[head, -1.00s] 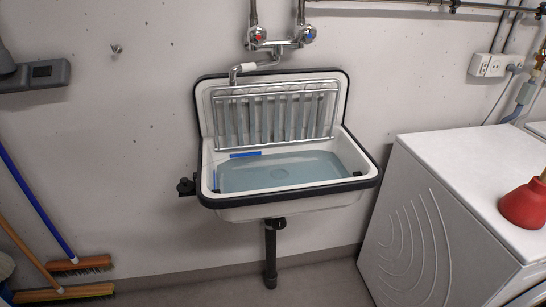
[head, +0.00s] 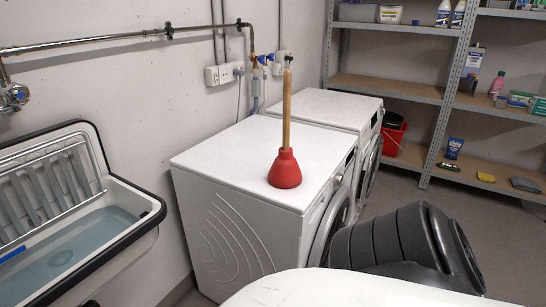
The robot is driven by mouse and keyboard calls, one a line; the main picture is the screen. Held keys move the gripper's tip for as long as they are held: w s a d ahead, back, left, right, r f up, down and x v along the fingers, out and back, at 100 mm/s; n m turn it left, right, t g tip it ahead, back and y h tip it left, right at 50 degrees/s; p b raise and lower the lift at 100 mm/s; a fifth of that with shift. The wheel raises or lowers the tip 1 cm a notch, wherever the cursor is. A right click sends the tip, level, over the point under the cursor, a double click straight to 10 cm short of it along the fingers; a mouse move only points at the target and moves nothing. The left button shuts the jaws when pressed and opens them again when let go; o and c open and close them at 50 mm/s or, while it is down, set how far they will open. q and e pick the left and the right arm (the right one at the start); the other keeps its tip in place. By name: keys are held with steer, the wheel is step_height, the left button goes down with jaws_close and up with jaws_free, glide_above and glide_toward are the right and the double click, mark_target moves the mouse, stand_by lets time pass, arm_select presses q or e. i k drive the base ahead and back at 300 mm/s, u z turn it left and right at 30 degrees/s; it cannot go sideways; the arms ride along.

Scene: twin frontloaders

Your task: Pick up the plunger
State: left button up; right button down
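The plunger (head: 285,167) stands upright on top of the nearer white washing machine (head: 245,160). Its red rubber cup rests on the machine's top near the front right part. Neither of my grippers is in view.
A second white machine (head: 325,108) stands behind the first. A sink with water (head: 75,237) is at the left. A dark ribbed object (head: 390,243) sits before the machines. Shelves (head: 400,90) with bottles and a red bucket (head: 393,135) stand at the back right.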

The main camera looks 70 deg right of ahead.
mark_target(285, 173)
steer(key=z, duration=3.2)
